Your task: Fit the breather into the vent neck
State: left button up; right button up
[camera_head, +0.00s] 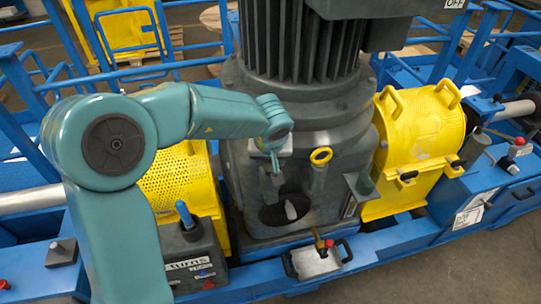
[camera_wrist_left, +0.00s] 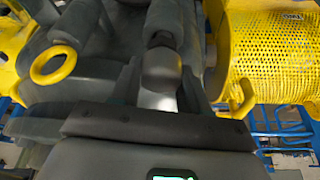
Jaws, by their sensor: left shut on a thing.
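My left gripper (camera_head: 274,162) points down in front of the grey gearbox housing (camera_head: 240,150). In the left wrist view its two fingers (camera_wrist_left: 162,88) are shut on a dark, rounded piece, which I take for the breather (camera_wrist_left: 162,70). A pale patch shows just below it between the fingers. In the head view the held piece is too small and covered to make out clearly. My right gripper is not in view.
Below is a dark round opening (camera_head: 285,212) in the housing. Yellow guards (camera_head: 420,125) flank it.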

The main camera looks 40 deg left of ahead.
pick_arm(q)
jog(key=shift+f, duration=0.55)
jog(key=o, duration=1.2)
jog(key=shift+c, duration=0.2)
jog(key=v, duration=1.6)
jog(key=shift+s+d, duration=0.1)
jog(key=shift+s, duration=0.1)
